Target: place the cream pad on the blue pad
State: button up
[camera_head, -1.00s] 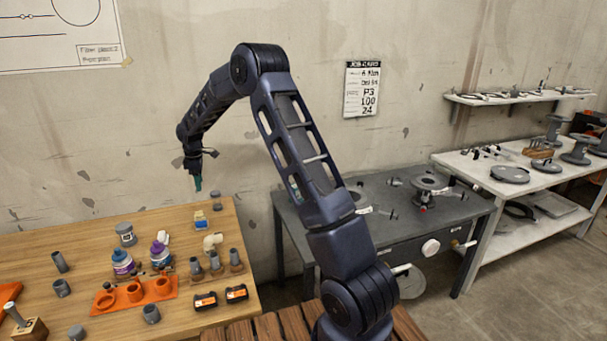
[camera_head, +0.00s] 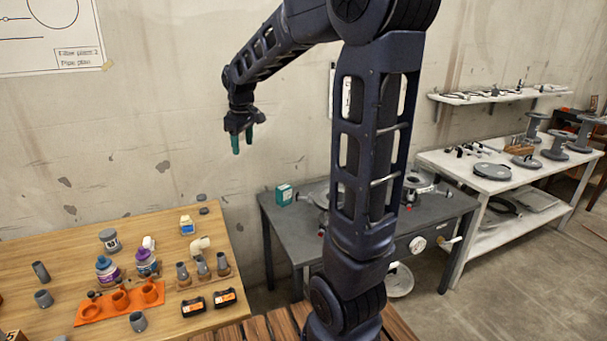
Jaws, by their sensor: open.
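My gripper (camera_head: 242,146) is open and empty, its green fingers pointing down in the air in front of the wall. It hangs well above the wooden table and apart from everything on it. A small cream-and-yellow block with a blue part (camera_head: 187,225) stands near the back right of the wooden table. It is too small to tell whether this is the cream pad, the blue pad or both together. I cannot make out either pad clearly elsewhere.
The wooden table (camera_head: 60,250) holds bottles (camera_head: 107,270), an orange tray (camera_head: 95,312), grey pipe pieces and a white elbow (camera_head: 200,243). A dark workbench (camera_head: 280,217) carries a teal box (camera_head: 284,194) and a flanged fitting. White shelving (camera_head: 462,172) stands at right.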

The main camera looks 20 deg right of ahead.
jog(key=s+d+m+t, duration=0.1)
jog(key=s+d+m, duration=0.3)
jog(key=s, duration=0.9)
jog(key=s+d+f+m+t, duration=0.1)
jog(key=s+d+m, duration=0.3)
jog(key=s, duration=0.8)
jog(key=shift+s+d+f, duration=0.2)
jog(key=shift+s+d, duration=0.15)
jog(key=shift+d, duration=0.75)
